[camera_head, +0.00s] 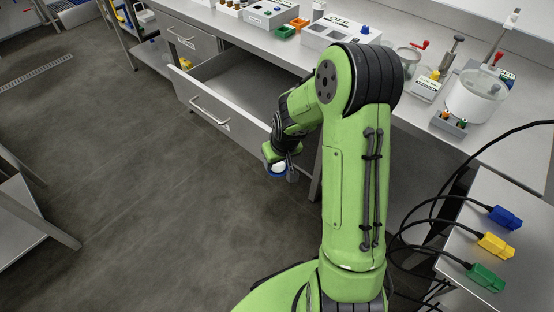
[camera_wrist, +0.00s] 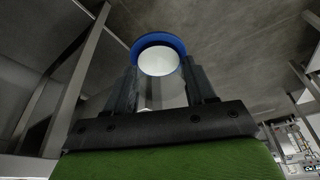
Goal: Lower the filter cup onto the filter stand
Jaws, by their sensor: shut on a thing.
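The filter cup, with a blue rim and a white inside, shows in the head view (camera_head: 278,169) and in the wrist view (camera_wrist: 158,61). My gripper (camera_head: 274,158) is shut on the filter cup, and its two dark fingers (camera_wrist: 160,82) stand either side of it in the wrist view. In the head view the cup hangs above the floor beside the open drawer, away from the bench top. I cannot pick out the filter stand with certainty in either view.
An open empty-looking drawer (camera_head: 245,85) juts from the bench (camera_head: 425,118) near my gripper. The bench holds a labelled white box (camera_head: 335,32), a clear vessel (camera_head: 474,97) and small trays. Blue, yellow and green plugs (camera_head: 494,243) lie at right. The floor at left is clear.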

